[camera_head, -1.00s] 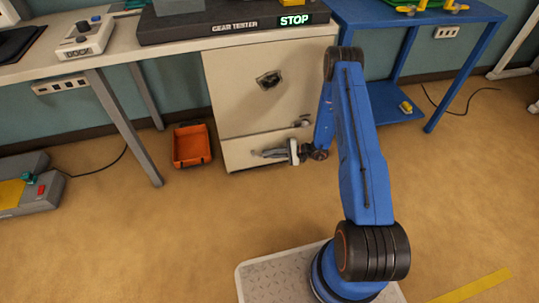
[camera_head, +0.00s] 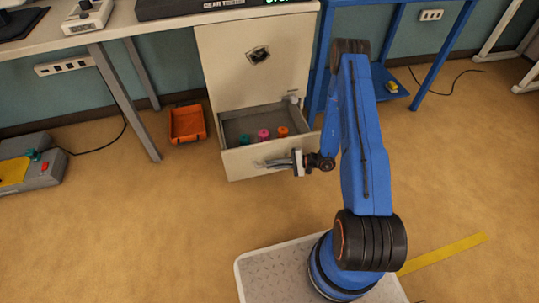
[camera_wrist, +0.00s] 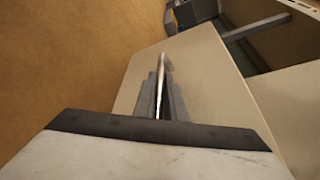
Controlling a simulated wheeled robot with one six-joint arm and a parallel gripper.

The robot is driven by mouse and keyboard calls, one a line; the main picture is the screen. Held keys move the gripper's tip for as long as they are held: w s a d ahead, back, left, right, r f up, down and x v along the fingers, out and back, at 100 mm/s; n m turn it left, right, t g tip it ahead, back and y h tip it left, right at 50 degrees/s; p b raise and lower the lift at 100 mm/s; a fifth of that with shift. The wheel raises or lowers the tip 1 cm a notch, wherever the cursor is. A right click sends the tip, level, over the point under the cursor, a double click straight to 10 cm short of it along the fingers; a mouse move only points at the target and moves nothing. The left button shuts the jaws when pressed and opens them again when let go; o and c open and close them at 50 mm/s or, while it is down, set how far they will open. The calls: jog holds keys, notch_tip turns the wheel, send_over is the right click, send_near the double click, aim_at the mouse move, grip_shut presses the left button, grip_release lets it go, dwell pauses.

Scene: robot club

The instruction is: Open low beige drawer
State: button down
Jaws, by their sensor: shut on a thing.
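The low beige drawer (camera_head: 245,161) is pulled out of the beige cabinet (camera_head: 235,60). Its inside shows, with a teal, a pink and an orange small item near its front. My gripper (camera_head: 268,163) is at the right part of the drawer front, shut on the drawer handle. In the wrist view my gripper (camera_wrist: 160,100) has its two grey fingers closed around a thin bright handle bar (camera_wrist: 162,70) that stands out from the beige drawer front (camera_wrist: 200,75).
An orange bin (camera_head: 187,124) lies on the floor left of the cabinet. A grey box with a red button (camera_head: 44,167) is at far left. A blue table (camera_head: 393,60) stands right of the cabinet. The floor before the drawer is clear.

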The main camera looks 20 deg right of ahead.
jog(key=s, duration=0.8)
jog(key=shift+s, duration=0.1)
jog(key=c, duration=1.8)
grip_release()
jog(key=shift+d, duration=0.1)
jog(key=v, duration=1.7)
jog(key=shift+s+d, duration=0.15)
jog(key=shift+s, duration=0.05)
